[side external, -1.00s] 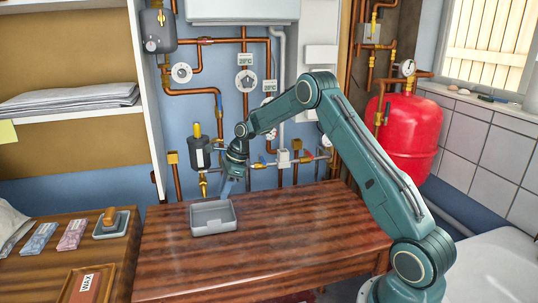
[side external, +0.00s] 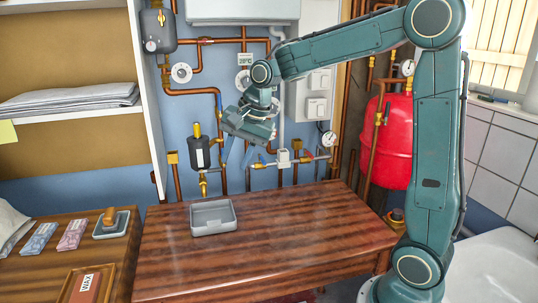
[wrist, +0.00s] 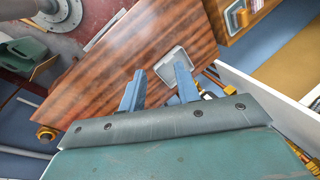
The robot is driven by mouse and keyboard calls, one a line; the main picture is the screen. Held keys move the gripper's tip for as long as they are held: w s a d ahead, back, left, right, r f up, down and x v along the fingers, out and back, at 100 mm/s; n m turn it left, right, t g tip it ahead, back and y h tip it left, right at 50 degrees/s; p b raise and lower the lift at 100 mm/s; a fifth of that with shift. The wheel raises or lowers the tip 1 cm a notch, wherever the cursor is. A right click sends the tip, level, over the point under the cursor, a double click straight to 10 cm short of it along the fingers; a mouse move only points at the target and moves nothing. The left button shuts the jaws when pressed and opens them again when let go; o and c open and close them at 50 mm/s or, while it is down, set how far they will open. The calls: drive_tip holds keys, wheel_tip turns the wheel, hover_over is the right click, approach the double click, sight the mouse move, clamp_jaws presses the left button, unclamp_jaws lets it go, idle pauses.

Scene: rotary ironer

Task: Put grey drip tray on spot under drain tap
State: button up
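The grey drip tray (side external: 214,228) lies flat and empty on the left part of the wooden table, near its back edge. A brass drain tap (side external: 203,184) hangs under a black cylinder, just behind and above the tray's left side. I cannot tell whether the tray is exactly below it. My gripper (side external: 235,158) is open and empty, raised above and behind the tray without touching it. In the wrist view, the tray (wrist: 166,57) shows beyond the two spread blue fingers (wrist: 158,75), partly hidden by the right one.
The wooden table (side external: 290,235) is otherwise clear. Copper pipes (side external: 225,165) and valves line the wall behind it. A side bench (side external: 60,262) at left holds a stamp on a pad, packets and a wax box. A red tank (side external: 395,140) stands at right.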

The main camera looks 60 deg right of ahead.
drive_tip(key=s+a+n, duration=0.2)
drive_tip(key=s+n, duration=0.4)
drive_tip(key=s, duration=0.6)
drive_tip(key=s+a+r+n+t+h, duration=0.1)
drive_tip(key=s+a+n, duration=0.2)
drive_tip(key=s+n, duration=0.4)
drive_tip(key=s, duration=0.4)
drive_tip(key=shift+s+n+t, duration=0.3)
drive_tip(key=shift+s, duration=0.05)
